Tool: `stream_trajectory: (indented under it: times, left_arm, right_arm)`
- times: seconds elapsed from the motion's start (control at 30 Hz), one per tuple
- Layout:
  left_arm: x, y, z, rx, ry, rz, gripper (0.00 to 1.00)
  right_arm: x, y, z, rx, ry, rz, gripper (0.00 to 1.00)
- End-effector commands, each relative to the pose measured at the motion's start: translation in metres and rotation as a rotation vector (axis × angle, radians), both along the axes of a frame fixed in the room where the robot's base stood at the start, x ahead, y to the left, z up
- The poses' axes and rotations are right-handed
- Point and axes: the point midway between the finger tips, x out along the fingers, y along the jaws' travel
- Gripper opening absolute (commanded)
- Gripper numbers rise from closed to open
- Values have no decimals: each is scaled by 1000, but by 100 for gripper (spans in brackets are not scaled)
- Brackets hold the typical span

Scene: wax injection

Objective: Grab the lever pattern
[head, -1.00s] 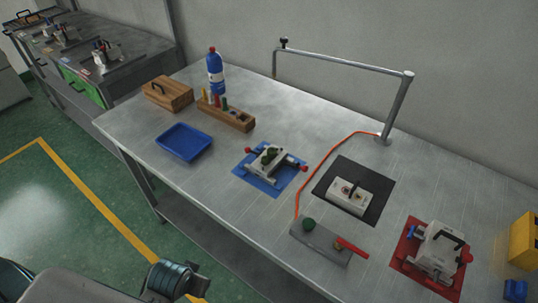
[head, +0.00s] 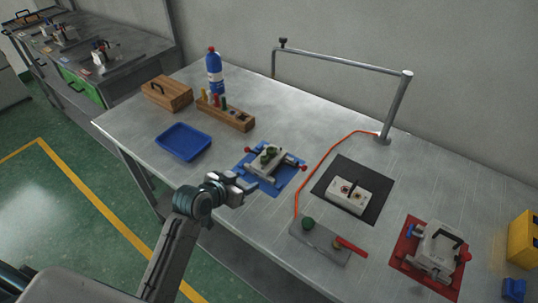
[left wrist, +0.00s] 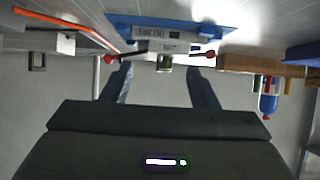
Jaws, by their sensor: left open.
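A small dark green piece, which looks like the lever pattern (head: 268,154), sits in the pale mold block (head: 262,165) on the blue mat (head: 294,178). Red-knobbed clamps stand at the block's sides. My left gripper (head: 251,186) is open and empty at the near left edge of the mat, short of the block. In the left wrist view, the two fingers (left wrist: 160,82) are spread apart, with the green piece (left wrist: 165,62) beyond and between them, close to the block's labelled face. The pattern's exact shape is too small to tell. My right gripper is not in view.
A blue tray (head: 183,142) and a wooden tool rack (head: 238,121) stand left of the mat. To its right are a white block (head: 348,198) on a black mat, a grey plate with a red handle (head: 352,247), and another fixture (head: 438,248) on a red mat.

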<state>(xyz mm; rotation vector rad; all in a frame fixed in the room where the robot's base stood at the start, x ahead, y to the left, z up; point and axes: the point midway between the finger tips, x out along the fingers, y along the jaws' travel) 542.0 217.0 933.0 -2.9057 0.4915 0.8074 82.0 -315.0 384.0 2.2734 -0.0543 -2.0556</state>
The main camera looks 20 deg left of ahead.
Motion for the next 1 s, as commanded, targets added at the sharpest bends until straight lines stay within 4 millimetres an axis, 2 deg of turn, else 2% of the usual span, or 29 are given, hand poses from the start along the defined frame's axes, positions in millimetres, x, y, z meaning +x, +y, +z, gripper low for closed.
stream_trajectory:
  times: [0.03,0.1,0.27,0.5,0.77,1.0]
  left_arm:
    - [19,-1,11,-16,-49,-6,54]
    - [35,-2,21,-33,-98,-11,54]
    - [58,-6,29,-50,-142,-14,54]
    - [89,-17,15,-49,-143,-14,54]
    - [103,-22,7,-47,-141,-14,54]
    - [129,-31,-7,-49,-140,-14,54]
  right_arm:
    - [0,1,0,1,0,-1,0]
    - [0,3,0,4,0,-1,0]
    - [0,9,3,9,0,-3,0]
    - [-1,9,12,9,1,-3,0]
    - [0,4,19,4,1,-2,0]
    - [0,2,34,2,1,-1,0]
